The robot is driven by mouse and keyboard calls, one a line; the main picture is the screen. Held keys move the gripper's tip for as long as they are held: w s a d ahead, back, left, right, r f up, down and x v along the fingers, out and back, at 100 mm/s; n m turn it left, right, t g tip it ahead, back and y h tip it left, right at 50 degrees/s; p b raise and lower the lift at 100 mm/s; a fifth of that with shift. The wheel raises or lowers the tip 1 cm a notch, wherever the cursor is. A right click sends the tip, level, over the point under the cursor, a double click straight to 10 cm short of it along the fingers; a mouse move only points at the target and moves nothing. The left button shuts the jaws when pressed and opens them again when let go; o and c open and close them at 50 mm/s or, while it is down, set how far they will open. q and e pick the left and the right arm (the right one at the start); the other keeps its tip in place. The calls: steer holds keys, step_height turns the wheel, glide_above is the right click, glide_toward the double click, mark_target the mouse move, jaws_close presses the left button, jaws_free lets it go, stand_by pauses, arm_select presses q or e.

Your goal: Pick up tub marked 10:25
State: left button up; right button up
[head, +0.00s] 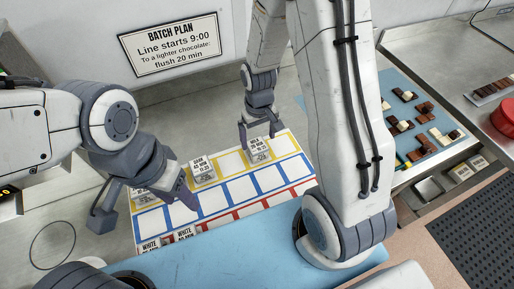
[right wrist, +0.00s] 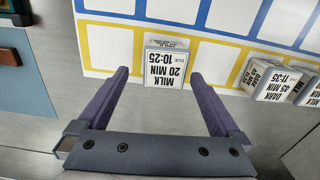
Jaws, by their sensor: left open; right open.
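The tub marked 10:25 (right wrist: 165,65) has a white label reading MILK, 20 MIN, DUE 10:25, upside down in the right wrist view. It stands in a yellow-outlined cell at the board's edge; in the head view the tub (head: 259,152) is in the far row. My right gripper (right wrist: 159,73) is open, with its fingertips at either side of the tub's near part, not closed on it. In the head view my right gripper (head: 257,132) is just over and behind the tub. My left gripper (head: 146,204) is open over the board's left end.
A dark tub (head: 203,169) stands left in the same row; the wrist view shows a dark tub marked 11:35 (right wrist: 265,79). White-labelled tubs (head: 184,236) stand in the red row. A blue mat (head: 398,82) with chocolates lies right. A batch plan sign (head: 169,45) hangs behind.

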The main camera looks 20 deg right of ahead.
mark_target(257, 145)
steer(key=f, duration=0.1)
steer(key=f+p, duration=0.1)
steer(key=f, duration=0.2)
steer(key=shift+s+a, duration=0.15)
steer(key=shift+a, duration=0.15)
steer(key=shift+f, duration=0.55)
steer(key=c, duration=1.4)
steer(key=shift+c, duration=0.2)
steer(key=shift+r, duration=0.1)
